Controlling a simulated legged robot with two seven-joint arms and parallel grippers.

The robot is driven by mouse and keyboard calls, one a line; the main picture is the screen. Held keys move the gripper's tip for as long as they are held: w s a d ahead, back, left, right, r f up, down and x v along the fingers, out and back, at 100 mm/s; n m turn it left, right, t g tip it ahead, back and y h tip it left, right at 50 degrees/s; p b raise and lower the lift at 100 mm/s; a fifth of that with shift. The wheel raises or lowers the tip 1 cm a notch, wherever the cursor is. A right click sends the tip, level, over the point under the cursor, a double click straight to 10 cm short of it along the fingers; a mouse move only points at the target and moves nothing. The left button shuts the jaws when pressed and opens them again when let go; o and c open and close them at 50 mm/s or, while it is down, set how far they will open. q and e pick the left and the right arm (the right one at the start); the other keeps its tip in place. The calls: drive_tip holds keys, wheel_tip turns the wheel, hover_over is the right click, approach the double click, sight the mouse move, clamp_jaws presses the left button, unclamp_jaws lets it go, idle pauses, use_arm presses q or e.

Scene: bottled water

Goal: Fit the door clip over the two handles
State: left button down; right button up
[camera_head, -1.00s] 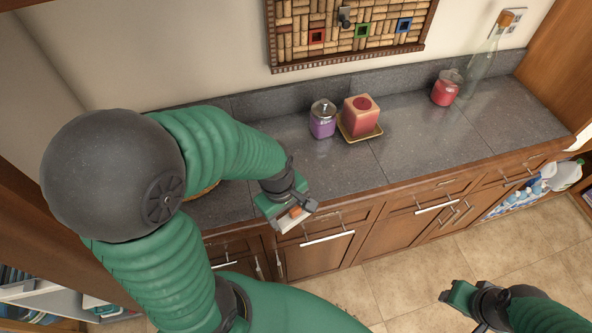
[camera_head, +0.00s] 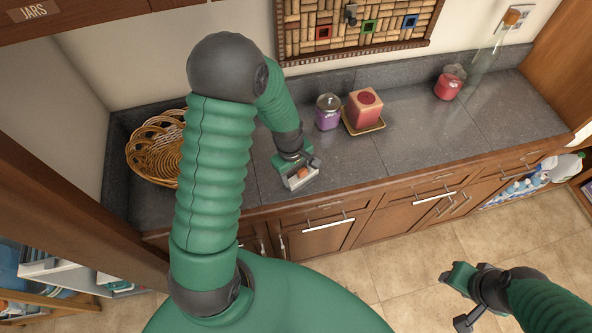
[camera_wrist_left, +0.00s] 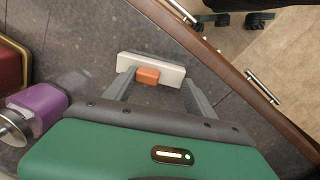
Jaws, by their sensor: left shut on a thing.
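My left gripper (camera_head: 300,177) is shut on the door clip (camera_head: 301,177), a white bar with an orange block. It holds it over the counter near the front edge. In the left wrist view the clip (camera_wrist_left: 172,71) sits between the two grey fingers. Below the counter, two upright handles (camera_head: 282,246) show on the cabinet doors at left. Another pair of slanted handles (camera_head: 452,205) is on the doors farther right. The clip is apart from all handles. My right gripper (camera_head: 463,297) is at the lower right over the floor, with no object seen in it.
On the counter (camera_head: 415,135) stand a purple jar (camera_head: 328,113), a red candle (camera_head: 365,107) on a gold tray, a red jar (camera_head: 447,84), a glass bottle (camera_head: 487,62) and a wicker basket (camera_head: 150,160). The tiled floor (camera_head: 390,280) in front is clear.

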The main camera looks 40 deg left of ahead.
use_arm(q)
drive_tip(key=shift+f, duration=0.1)
drive_tip(key=shift+c, duration=1.5)
unclamp_jaws()
